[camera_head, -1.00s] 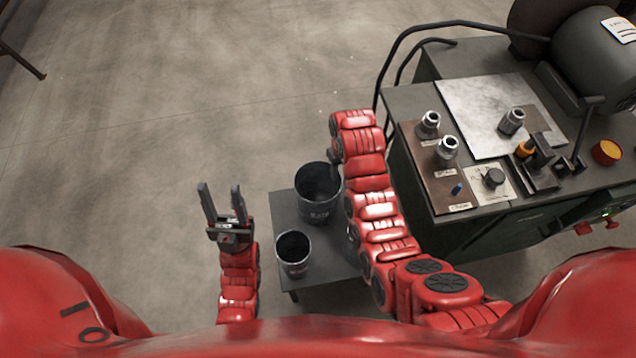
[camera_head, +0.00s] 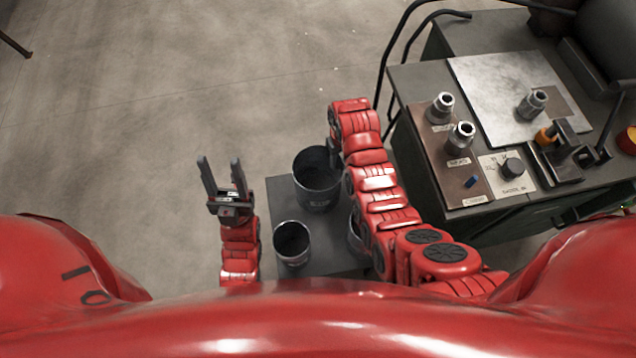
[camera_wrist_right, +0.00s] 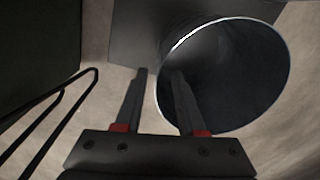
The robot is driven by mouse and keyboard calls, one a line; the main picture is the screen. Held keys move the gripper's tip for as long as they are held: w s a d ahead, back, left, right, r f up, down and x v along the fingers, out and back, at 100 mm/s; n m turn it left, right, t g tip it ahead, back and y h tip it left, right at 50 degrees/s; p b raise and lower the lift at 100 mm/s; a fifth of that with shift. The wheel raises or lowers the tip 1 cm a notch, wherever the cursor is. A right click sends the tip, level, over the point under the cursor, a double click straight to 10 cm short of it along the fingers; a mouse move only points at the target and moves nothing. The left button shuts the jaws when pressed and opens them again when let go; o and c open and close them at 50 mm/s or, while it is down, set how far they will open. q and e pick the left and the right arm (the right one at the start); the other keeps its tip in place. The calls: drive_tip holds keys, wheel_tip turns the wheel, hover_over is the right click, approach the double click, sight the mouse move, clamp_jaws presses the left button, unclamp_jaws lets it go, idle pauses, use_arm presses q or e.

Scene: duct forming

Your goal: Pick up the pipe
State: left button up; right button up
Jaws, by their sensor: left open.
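Several short metal pipe-like pieces stand upright on the bench: two on the brown board, one (camera_head: 440,107) behind the other (camera_head: 460,136), and a third (camera_head: 533,103) on the grey plate. I cannot tell which is the pipe. My left gripper (camera_head: 221,162) is open and empty over the floor, left of the small table. My right gripper (camera_wrist_right: 157,72) is open in the right wrist view, its fingers apart at the rim of a large dark bin (camera_wrist_right: 245,75). One finger overlaps the bin's opening, the other lies outside it. In the head view my right arm mostly hides this gripper.
The dark bin (camera_head: 317,190) and a smaller dark container (camera_head: 292,243) stand on a low table (camera_head: 285,197). A third container is partly hidden behind my right arm. The workbench (camera_head: 410,76) with dark curved rails (camera_head: 388,52) stands right.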

drive_tip(key=shift+w+f, duration=0.15)
drive_tip(key=shift+f, duration=2.9)
clamp_jaws()
